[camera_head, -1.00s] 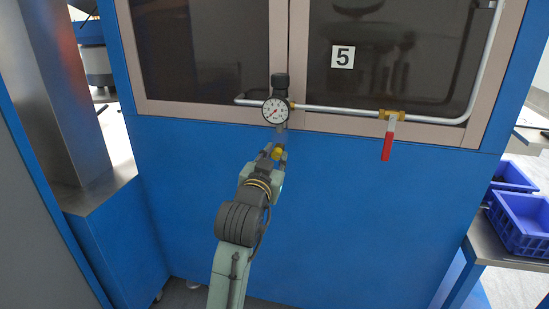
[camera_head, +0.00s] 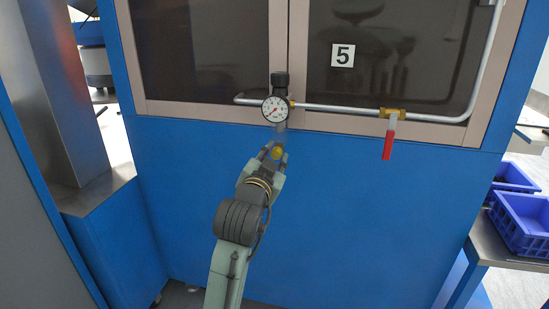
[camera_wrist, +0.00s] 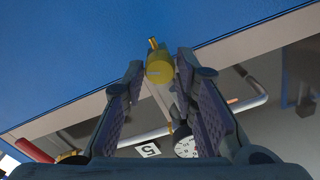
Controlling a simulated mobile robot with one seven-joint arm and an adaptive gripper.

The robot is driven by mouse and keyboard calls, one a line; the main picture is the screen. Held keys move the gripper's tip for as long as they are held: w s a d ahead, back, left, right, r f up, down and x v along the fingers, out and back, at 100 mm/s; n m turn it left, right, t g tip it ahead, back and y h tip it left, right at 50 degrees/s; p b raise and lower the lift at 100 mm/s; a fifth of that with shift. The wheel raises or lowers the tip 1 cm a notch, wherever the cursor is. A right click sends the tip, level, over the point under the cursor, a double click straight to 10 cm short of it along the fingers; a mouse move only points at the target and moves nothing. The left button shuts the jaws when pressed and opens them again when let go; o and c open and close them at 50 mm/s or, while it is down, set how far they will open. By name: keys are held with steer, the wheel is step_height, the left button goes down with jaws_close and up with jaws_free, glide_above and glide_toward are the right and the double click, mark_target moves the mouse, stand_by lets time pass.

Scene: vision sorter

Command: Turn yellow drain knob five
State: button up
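The yellow drain knob (camera_head: 277,153) sits below the round white pressure gauge (camera_head: 275,109) on the blue cabinet front. In the wrist view the yellow knob (camera_wrist: 159,70) shows between the fingertips, with a thin yellow stem above it. My gripper (camera_head: 276,152) is at the knob, with one finger on each side. In the wrist view my gripper (camera_wrist: 161,68) is open. A gap shows between the knob and the right finger; I cannot tell whether the left finger touches it. The number 5 label (camera_head: 342,57) is on the dark window above right.
A silver pipe (camera_head: 340,109) runs right from the gauge to a brass valve with a red lever (camera_head: 388,138). A metal column (camera_head: 65,90) stands at the left. Blue crates (camera_head: 522,222) rest on a bench at the right. The blue panel (camera_head: 370,220) below the pipe is clear.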

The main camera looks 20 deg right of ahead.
steer(key=o, duration=0.3)
steer(key=v, duration=0.7)
steer(key=shift+s+a, duration=0.2)
